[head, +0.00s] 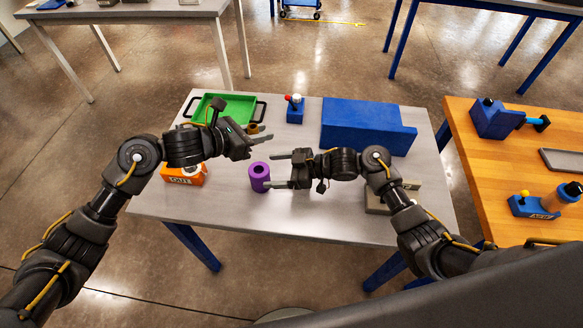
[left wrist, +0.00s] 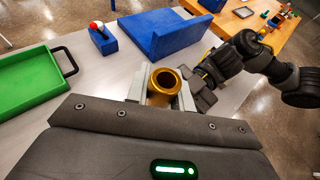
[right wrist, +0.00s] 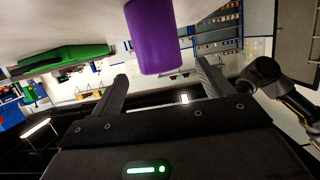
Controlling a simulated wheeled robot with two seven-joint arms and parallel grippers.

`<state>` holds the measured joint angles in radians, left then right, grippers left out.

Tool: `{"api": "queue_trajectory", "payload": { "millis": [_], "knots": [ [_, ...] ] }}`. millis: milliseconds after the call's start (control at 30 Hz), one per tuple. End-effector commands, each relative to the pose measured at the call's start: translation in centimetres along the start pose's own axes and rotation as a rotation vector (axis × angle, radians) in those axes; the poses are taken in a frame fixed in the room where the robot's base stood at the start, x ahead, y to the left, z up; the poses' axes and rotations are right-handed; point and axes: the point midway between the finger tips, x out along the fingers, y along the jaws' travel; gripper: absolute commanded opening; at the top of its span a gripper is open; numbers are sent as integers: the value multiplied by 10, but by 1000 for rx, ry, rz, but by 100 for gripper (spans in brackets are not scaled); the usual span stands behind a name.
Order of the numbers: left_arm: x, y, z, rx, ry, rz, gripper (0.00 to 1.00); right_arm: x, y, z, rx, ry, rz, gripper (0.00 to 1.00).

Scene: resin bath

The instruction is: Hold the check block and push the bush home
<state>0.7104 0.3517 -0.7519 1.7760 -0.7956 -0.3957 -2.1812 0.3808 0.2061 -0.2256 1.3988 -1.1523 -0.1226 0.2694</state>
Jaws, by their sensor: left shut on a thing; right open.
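A bronze bush (head: 252,128) is held in my left gripper (head: 261,133), above the grey table. In the left wrist view the bush (left wrist: 165,88) stands between the closed fingers, its round open end facing the camera. The check block, which I take to be the purple cylinder (head: 259,180) with a hole in its top, stands upright on the table, below the left gripper in the picture. My right gripper (head: 274,171) is open and points left at it. In the right wrist view the purple cylinder (right wrist: 152,40) is ahead of the spread fingers, not gripped.
A green tray (head: 198,108) with black handles is at the back left. A small blue block (head: 294,115) with red and white knobs and a large blue stepped block (head: 360,125) stand behind. An orange box (head: 183,177) is left; a beige block (head: 376,203) is partly behind my right arm.

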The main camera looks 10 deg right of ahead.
Motion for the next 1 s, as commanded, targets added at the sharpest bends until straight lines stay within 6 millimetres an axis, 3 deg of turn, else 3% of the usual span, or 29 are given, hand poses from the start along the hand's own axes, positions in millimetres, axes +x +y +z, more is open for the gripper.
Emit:
{"api": "queue_trajectory", "payload": {
  "millis": [100, 300, 733, 1000],
  "knots": [
    [0, 0, 0, 0, -1, 0, 0, 22, -1, 0, 3, 1, -2, 79],
    [0, 0, 0, 0, -1, 0, 0, 46, 0, 0, 1, 0, 1, 79],
    [0, 0, 0, 0, -1, 0, 0, 55, 0, 0, 0, -1, 1, 79],
    [0, 0, 0, 0, -1, 0, 0, 54, 0, 0, 0, -1, 1, 45]
  ]
}}
